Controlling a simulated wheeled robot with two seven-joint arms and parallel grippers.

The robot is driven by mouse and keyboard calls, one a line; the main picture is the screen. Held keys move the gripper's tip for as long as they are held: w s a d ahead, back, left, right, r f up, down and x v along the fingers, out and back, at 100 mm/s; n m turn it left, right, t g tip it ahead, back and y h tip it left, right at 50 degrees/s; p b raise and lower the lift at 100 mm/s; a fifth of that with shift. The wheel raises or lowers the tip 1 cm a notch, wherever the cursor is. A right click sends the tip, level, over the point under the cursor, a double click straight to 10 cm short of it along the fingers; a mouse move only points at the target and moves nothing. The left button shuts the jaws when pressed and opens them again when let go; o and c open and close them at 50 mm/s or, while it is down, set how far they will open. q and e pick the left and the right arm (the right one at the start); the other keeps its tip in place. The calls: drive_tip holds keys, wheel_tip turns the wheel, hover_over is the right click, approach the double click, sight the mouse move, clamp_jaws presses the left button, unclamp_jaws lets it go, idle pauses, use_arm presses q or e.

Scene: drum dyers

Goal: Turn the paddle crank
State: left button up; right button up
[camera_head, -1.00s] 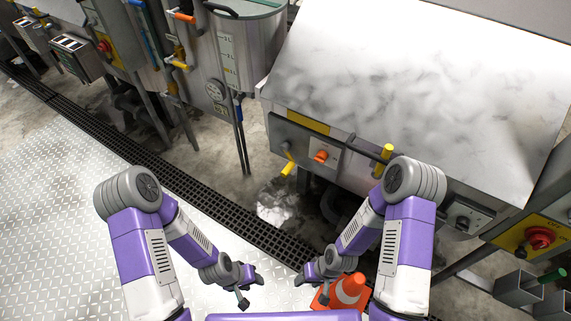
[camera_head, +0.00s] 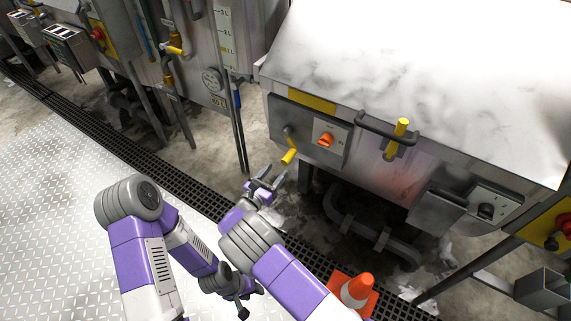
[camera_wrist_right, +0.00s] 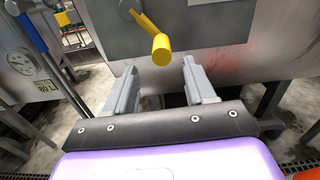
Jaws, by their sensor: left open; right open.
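My right gripper (camera_head: 272,177) is open and empty, just below and left of the crank in the head view. In the right wrist view, the yellow grip (camera_wrist_right: 161,48) points toward me, ahead of and above the gap between the open fingers (camera_wrist_right: 159,78), and looks apart from them. My left gripper (camera_head: 252,300) is open and empty, low in the head view, away from the vat.
An orange knob (camera_head: 326,140) is right of the crank. A grey bar handle and a yellow handle (camera_head: 398,137) stick out from the vat's lid edge. An orange cone (camera_head: 357,290) stands near a floor grate. Pipes (camera_head: 375,232) run under the vat.

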sight(286, 161)
drive_tip(key=b+x, duration=0.1)
drive_tip(key=x, duration=0.6)
drive_tip(key=shift+s+d+b, duration=0.1)
drive_tip(key=shift+d+b, duration=0.05)
drive_tip(key=shift+b, duration=0.15)
clamp_jaws()
